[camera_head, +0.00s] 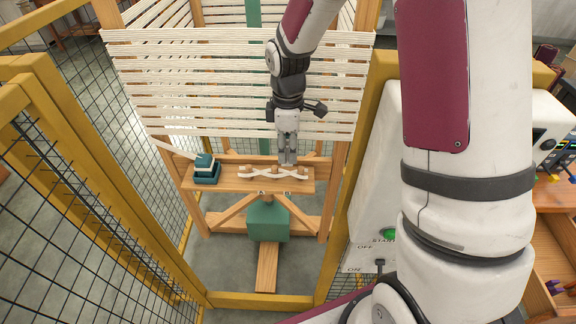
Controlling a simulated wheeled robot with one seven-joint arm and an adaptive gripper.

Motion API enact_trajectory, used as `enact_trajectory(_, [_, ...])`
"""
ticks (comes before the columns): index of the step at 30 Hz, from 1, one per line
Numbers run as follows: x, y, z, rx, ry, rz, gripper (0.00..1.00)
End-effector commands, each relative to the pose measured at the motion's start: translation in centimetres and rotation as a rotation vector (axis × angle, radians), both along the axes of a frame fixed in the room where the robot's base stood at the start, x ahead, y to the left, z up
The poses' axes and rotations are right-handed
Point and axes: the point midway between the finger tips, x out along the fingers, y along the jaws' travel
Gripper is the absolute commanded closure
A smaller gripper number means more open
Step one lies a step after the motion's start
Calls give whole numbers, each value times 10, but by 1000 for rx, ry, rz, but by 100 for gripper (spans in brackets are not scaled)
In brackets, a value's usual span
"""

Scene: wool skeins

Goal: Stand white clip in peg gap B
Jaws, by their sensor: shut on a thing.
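My gripper (288,158) points down over the wooden shelf (222,181), at the right part of the peg row. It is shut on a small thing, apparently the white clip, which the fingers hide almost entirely. Several light wooden pegs (274,170) stand in a row on the shelf, with white yarn (259,174) crossing between them. My fingertips are above or just behind the gap between the middle peg and the right peg (302,171). Contact with the shelf or yarn cannot be told. No letter marking gap B can be read.
A dark teal block-like device (205,170) sits at the shelf's left end. A green box (267,221) hangs below the shelf. Yellow posts and mesh (85,180) close the left; a white control cabinet (370,190) stands right.

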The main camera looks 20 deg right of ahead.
Motion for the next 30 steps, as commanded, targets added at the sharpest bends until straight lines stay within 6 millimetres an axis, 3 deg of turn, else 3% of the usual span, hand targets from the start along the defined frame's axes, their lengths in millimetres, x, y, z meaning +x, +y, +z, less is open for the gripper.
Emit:
enact_trajectory(3, [-1,1,-18,0,3,1,91])
enact_trajectory(8, [0,0,-28,0,1,0,91])
enact_trajectory(16, [-1,1,-60,1,2,1,91])
enact_trajectory(28, [0,0,-66,0,0,0,91])
enact_trajectory(29, [0,0,-65,1,0,0,66])
enact_trajectory(30, [0,0,-65,1,0,0,57])
